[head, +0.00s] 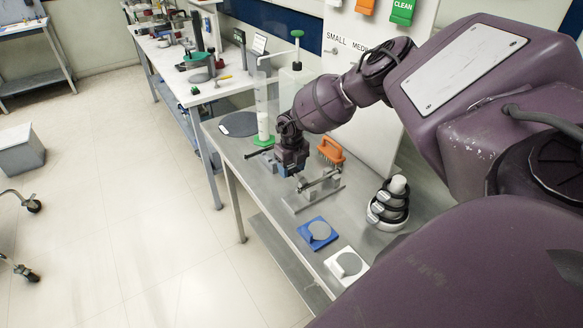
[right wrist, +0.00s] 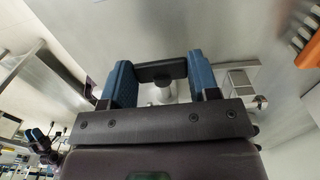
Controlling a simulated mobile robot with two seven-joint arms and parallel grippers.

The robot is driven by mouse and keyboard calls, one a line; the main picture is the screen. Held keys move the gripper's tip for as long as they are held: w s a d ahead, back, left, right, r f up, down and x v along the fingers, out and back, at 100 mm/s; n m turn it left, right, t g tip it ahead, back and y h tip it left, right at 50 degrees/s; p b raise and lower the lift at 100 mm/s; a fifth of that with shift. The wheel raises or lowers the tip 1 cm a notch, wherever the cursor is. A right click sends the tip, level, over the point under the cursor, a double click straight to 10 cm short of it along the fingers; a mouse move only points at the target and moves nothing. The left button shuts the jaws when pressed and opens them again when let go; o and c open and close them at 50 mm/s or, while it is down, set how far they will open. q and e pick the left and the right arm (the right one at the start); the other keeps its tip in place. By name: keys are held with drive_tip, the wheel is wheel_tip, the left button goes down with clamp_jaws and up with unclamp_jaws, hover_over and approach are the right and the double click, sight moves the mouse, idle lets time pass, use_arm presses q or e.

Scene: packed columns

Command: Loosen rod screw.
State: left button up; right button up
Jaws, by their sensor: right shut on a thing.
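A grey metal holder (head: 325,193) with a short rod lying across its top stands on the steel table. My right gripper (head: 290,172) is at the left end of this holder, pointing down. In the right wrist view, my right gripper (right wrist: 162,80) has its two blue fingers on either side of a dark bar-shaped knob (right wrist: 160,71), which looks like the rod screw, and is shut on it. A pale round part shows below the knob. The head view hides the knob behind the gripper.
A clear column with a green base (head: 263,141) stands behind my gripper, and an orange brush (head: 331,150) to its right. Stacked black and white rings (head: 388,208), a blue plate (head: 318,244) and a white plate (head: 347,278) stand nearer. A grey disc (head: 239,124) lies at the far end.

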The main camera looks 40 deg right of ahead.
use_arm(q)
drive_tip(key=shift+f+b, duration=0.25)
drive_tip(key=shift+b, duration=0.05)
use_arm(e)
drive_tip(key=shift+d+f+y, duration=0.1)
drive_tip(key=shift+y, duration=0.2)
drive_tip(key=y+b, duration=0.2)
drive_tip(key=b, duration=0.1)
drive_tip(key=shift+d+f, duration=0.2)
drive_tip(key=shift+d+y+b, duration=0.1)
drive_tip(key=shift+y+b, duration=0.7)
drive_tip(key=shift+b, duration=0.05)
drive_tip(key=shift+d+f+t+y+b, duration=0.1)
drive_tip(key=shift+t+y+b, duration=0.2)
drive_tip(key=shift+y+b, duration=0.7)
drive_tip(key=shift+r+y+b, duration=0.2)
drive_tip(key=shift+y+b, duration=0.2)
drive_tip(key=shift+b, duration=0.3)
use_arm(q)
wheel_tip(320, 180, down, 7)
drive_tip(key=shift+w, duration=0.45)
drive_tip(key=shift+s+f, duration=0.1)
drive_tip(key=shift+s, duration=0.05)
use_arm(e)
drive_tip(key=shift+r, duration=0.1)
drive_tip(key=o, duration=0.9)
